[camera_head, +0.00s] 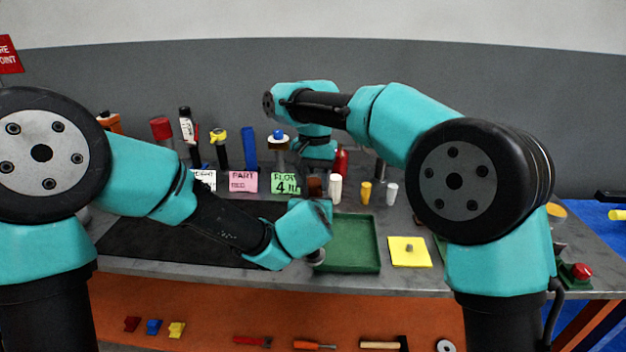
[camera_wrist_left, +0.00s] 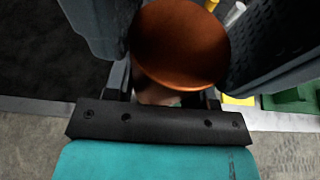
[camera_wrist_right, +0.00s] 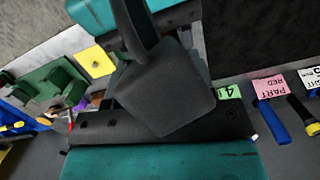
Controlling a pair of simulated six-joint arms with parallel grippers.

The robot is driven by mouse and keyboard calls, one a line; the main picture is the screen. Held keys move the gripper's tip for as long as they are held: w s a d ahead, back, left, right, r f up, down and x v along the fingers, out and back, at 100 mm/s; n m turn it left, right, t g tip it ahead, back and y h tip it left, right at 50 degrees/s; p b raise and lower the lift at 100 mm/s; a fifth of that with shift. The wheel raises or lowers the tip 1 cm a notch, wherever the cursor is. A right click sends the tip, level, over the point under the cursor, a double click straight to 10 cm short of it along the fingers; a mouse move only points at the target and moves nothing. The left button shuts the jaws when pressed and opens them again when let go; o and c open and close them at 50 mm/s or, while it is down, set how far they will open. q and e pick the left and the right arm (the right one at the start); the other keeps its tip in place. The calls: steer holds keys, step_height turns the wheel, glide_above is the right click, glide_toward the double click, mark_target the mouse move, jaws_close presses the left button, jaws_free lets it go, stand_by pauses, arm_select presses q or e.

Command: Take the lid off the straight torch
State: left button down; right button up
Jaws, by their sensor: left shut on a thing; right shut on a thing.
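My left gripper (camera_wrist_left: 180,70) is shut on a round, copper-coloured piece (camera_wrist_left: 182,42), whose flat end faces the left wrist camera. I cannot tell whether this is the lid or the body of the straight torch. In the head view the left wrist hides most of this grip, beside the left edge of the green tray. My right gripper (camera_head: 318,168) points down behind the left wrist, with a brown piece (camera_head: 314,188) showing just below it. In the right wrist view a dark grey, blocky thing (camera_wrist_right: 165,90) sits before the jaws. The right grip itself is hidden.
The green tray (camera_head: 352,268) looks empty, and a yellow plate (camera_head: 410,258) lies right of it. A black mat (camera_head: 150,245) covers the left. Several tools and label cards, including a pink one (camera_head: 243,181), stand behind. White and yellow pegs (camera_head: 365,192) stand at the back right.

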stand_by(0.6)
steer(key=o, duration=1)
steer(key=shift+r, duration=0.1)
steer(key=shift+r, duration=2.15)
steer(key=shift+o, duration=0.5)
steer(key=shift+r, duration=0.1)
